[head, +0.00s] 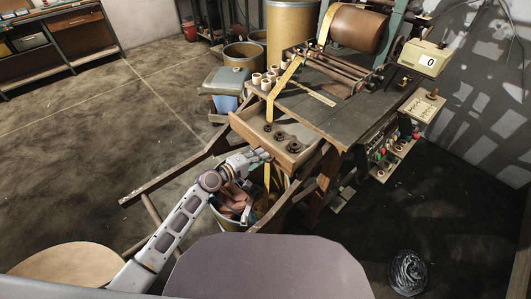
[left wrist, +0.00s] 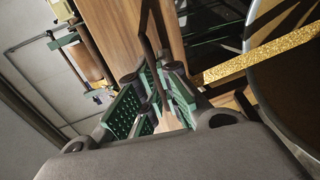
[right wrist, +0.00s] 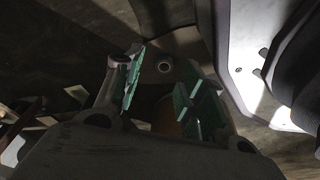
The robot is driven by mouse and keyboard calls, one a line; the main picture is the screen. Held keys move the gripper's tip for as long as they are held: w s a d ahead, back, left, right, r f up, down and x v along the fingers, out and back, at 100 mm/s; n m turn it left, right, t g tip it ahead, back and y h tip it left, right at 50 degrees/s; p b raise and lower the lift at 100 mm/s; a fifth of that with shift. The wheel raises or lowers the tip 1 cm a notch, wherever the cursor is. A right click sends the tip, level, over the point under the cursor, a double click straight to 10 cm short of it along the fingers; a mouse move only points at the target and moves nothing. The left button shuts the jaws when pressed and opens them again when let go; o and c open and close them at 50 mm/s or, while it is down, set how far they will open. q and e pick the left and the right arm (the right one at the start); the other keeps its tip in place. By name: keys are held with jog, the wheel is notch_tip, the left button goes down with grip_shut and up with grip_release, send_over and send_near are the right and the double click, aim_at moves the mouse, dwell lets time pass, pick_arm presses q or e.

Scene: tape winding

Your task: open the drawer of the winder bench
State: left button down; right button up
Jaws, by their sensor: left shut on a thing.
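The winder bench (head: 345,125) stands at upper centre in the head view. Its wooden drawer (head: 290,157) is out from under the worktop, with its inside visible and several dark round parts in it. My left gripper (head: 258,157) is at the drawer's front. In the left wrist view the left gripper's green-padded fingers (left wrist: 155,98) are closed on a dark, thin handle (left wrist: 149,45) in front of the brown wooden drawer front (left wrist: 112,30). My right gripper is outside the head view. In the right wrist view its fingers (right wrist: 165,95) are apart with nothing seen between them.
A bin of scraps (head: 235,205) stands below the drawer, with a yellow tape strip hanging near it. A grey-topped stool (head: 225,80) is left of the bench. A round wooden top (head: 70,264) is at lower left. Open floor lies to the left.

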pick_arm(q)
jog(key=s+a, duration=0.3)
jog(key=shift+s+a+f, duration=0.1)
jog(key=shift+s+a, duration=0.1)
jog(key=shift+s, duration=0.1)
jog(key=c, duration=1.9)
grip_release()
jog(key=v, duration=1.2)
pick_arm(e)
jog(key=shift+w+a+r, duration=0.4)
jog(key=shift+r, duration=0.2)
